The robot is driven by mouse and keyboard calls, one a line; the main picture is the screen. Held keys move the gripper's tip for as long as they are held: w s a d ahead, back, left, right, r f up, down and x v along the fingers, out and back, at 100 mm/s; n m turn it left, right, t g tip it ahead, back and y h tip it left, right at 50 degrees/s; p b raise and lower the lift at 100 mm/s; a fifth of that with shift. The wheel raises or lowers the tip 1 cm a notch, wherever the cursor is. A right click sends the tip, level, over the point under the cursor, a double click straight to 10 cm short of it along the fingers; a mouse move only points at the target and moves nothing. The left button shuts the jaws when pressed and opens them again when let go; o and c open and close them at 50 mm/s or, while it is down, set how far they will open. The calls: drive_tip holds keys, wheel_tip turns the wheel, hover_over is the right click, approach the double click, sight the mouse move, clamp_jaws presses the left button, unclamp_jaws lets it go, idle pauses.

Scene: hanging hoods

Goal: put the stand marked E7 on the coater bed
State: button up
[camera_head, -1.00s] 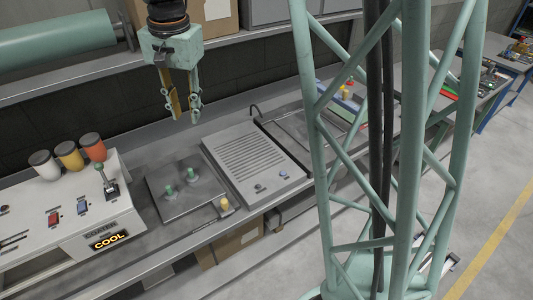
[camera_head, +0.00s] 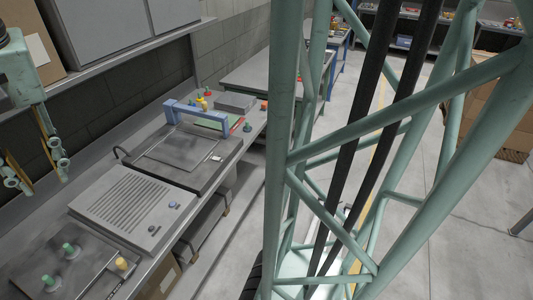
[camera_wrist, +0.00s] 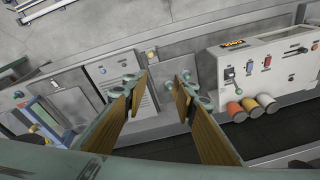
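My gripper (camera_head: 38,172) hangs at the left edge of the head view, its two fingers apart with nothing between them. The wrist view also shows the open fingers (camera_wrist: 158,84), above the bench. I cannot read the mark E7 on anything. Several small coloured pieces (camera_head: 204,103), green, yellow and red, stand at the far end of the bench; one may be the stand, but I cannot tell. A flat dark plate (camera_head: 150,168) with a blue bridge frame (camera_head: 200,110) across its far part lies on the bench. Whether it is the coater bed is unclear.
A slotted grey panel (camera_head: 128,205) lies nearer on the bench. Beside it, a plate (camera_head: 88,262) has two green pegs and a yellow knob. The wrist view shows a white control console (camera_wrist: 268,62) with coloured cups (camera_wrist: 251,106). A shelf (camera_head: 130,50) runs above the bench.

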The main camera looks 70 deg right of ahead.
drive_tip(key=s+r+n+t, duration=0.1)
drive_tip(key=s+n, duration=0.4)
drive_tip(key=s, duration=1.7)
drive_tip(key=shift+d+r, duration=0.3)
drive_tip(key=shift+r, duration=0.05)
drive_tip(key=shift+s, duration=0.2)
drive_tip(key=shift+w, duration=0.15)
wheel_tip(320, 180, down, 12)
drive_tip(key=b, duration=1.1)
drive_tip(key=shift+r+b, duration=0.2)
drive_tip(key=shift+b, duration=0.2)
